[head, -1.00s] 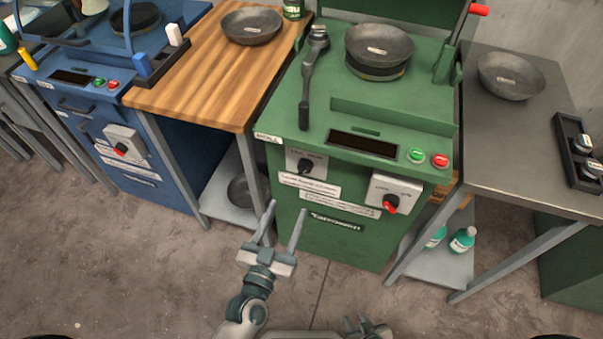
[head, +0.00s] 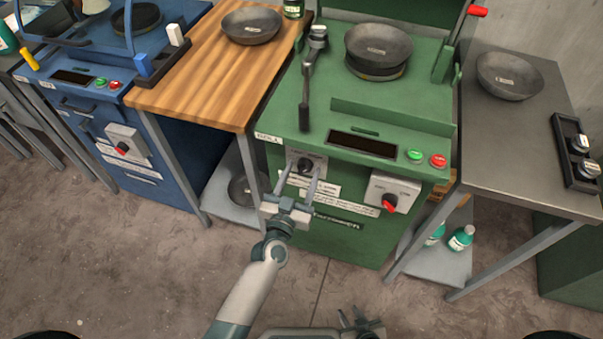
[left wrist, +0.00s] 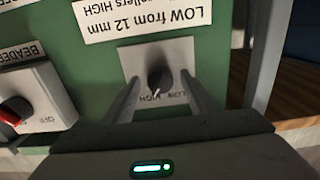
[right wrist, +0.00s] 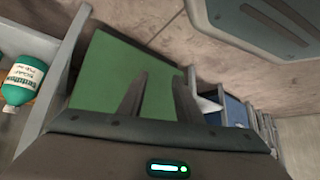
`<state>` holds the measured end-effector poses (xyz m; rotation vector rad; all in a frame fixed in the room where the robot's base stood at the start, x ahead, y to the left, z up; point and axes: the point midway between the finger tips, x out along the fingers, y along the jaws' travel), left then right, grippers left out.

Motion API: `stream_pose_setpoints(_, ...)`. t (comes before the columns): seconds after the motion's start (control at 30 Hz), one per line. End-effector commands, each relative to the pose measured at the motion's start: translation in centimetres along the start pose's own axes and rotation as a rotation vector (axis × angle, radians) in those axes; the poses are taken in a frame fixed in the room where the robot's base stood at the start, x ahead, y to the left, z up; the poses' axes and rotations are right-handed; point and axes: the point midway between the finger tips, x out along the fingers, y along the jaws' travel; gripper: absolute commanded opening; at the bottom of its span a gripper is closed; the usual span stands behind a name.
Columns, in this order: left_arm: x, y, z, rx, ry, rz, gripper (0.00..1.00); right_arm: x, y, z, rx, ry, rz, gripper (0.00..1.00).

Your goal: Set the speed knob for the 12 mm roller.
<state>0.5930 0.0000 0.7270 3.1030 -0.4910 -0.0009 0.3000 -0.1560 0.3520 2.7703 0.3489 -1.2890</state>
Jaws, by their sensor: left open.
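The speed knob (head: 305,166) is a small black knob on a pale plate on the green machine's front. In the left wrist view the knob (left wrist: 160,80) shows upside down with LOW and HIGH beside it; its white mark points towards the HIGH side. A label (left wrist: 145,15) above it there reads "LOW from 12 mm" and, partly cut off, "rollers HIGH". My left gripper (head: 303,171) is open, its fingers reaching to either side of the knob; I cannot tell whether they touch it. My right gripper (head: 361,322) is open and empty, low in front of the machine.
A red BEADER switch (head: 390,203) sits right of the knob on the same front. Green (head: 414,155) and red (head: 438,160) buttons are above it. Metal bowls (head: 379,47) stand on the machine and side tables. Bottles (head: 461,238) stand on the lower right shelf.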

Motion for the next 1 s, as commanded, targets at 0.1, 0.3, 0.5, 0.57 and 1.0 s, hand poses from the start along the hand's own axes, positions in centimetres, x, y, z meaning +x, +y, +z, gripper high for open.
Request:
stream_pose_setpoints(0.1, 0.0, 0.0, 0.0, 0.0, 0.0, 0.0, 0.52, -0.1, 0.0, 0.3, 0.0, -0.004, 0.001, 0.31)
stream_pose_setpoints(0.3, 0.0, 0.0, 0.0, 0.0, 0.0, 0.0, 0.28, -0.3, 0.5, 0.8, -0.003, -0.01, 0.005, 0.31)
stream_pose_setpoints(0.5, 0.0, 0.0, 0.0, 0.0, 0.0, 0.0, 0.11, -0.5, 1.1, 1.0, -0.007, -0.013, 0.01, 0.31)
stream_pose_setpoints(0.57, 0.0, 0.0, 0.0, -0.002, 0.0, 0.0, 0.11, -0.5, 1.1, 1.0, -0.007, -0.013, 0.01, 0.31)
stream_pose_setpoints(1.0, 0.0, 0.0, 0.0, -0.135, 0.0, 0.0, 0.11, 0.0, 0.5, -0.1, -0.002, -0.002, 0.005, 0.31)
